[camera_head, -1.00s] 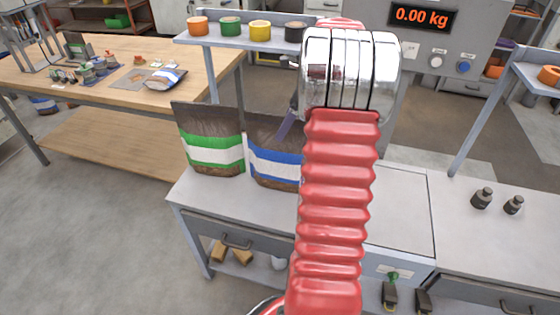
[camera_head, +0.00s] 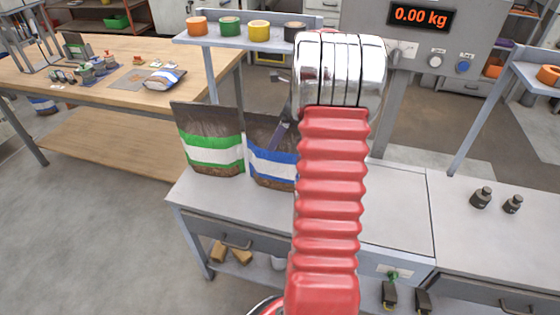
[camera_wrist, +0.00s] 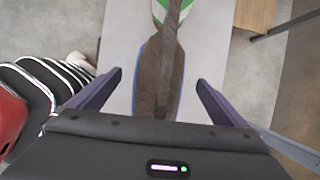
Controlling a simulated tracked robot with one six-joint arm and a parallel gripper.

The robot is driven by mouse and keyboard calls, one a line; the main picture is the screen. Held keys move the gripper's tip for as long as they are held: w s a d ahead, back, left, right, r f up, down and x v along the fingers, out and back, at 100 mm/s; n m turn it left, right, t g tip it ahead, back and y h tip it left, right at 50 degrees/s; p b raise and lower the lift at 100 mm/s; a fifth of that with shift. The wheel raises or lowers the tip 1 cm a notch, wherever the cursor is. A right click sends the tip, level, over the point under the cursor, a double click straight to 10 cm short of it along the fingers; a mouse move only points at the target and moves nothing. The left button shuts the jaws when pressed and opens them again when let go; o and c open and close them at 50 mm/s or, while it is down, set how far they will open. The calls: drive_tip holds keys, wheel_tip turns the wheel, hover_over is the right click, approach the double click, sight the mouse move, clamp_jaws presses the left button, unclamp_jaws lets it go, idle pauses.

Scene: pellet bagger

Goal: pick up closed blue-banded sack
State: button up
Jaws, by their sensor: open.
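A brown sack with a white and blue band (camera_head: 270,160) stands upright on the grey bench, partly hidden by my red arm. Its top edge looks closed, though part is hidden. From above, a narrow brown sack top (camera_wrist: 156,75) with a blue trace shows in the wrist view. My gripper (camera_wrist: 160,77) is open and empty, its fingers on either side of that sack top, apart from it. In the head view one dark finger shows in front of the blue-banded sack; the rest is hidden.
A green-banded sack (camera_head: 212,140) stands close to the left of the blue-banded one. A shelf with tape rolls (camera_head: 259,31) is above and behind. Two dark weights (camera_head: 482,197) stand on the bench at right. The bench front is clear.

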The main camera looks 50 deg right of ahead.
drive_tip(key=shift+x, duration=1.15)
drive_tip(key=shift+c, duration=0.6)
drive_tip(key=c, duration=1.4)
drive_tip(key=shift+r, duration=0.1)
drive_tip(key=shift+c, duration=0.3)
drive_tip(key=shift+r, duration=0.1)
